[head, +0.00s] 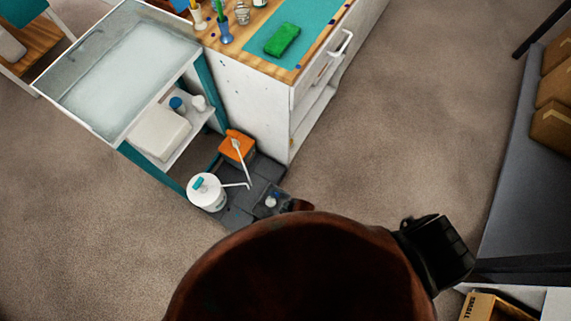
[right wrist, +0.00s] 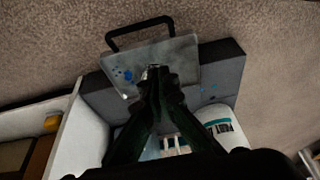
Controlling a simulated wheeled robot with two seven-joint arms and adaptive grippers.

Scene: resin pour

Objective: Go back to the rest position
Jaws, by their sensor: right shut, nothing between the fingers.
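In the right wrist view my right gripper (right wrist: 155,78) is shut, its dark fingers together with nothing between them. Beyond the fingertips is a grey plate (right wrist: 183,62) with a black handle and blue spots. I cannot tell whether the fingers touch it. In the head view a large dark reddish-brown form, which looks like part of my own arm, fills the bottom middle and hides the floor there. The right gripper's fingers are not clear in that view. My left gripper does not show.
A white bucket (head: 207,192) and an orange box (head: 237,146) stand on dark floor tiles (head: 236,216). Behind are a basin (head: 128,68) and a cabinet (head: 245,105) with a green object (head: 282,39) on its teal mat. Carpet is open right of the cabinet; a dark shelf (head: 509,170) holds boxes.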

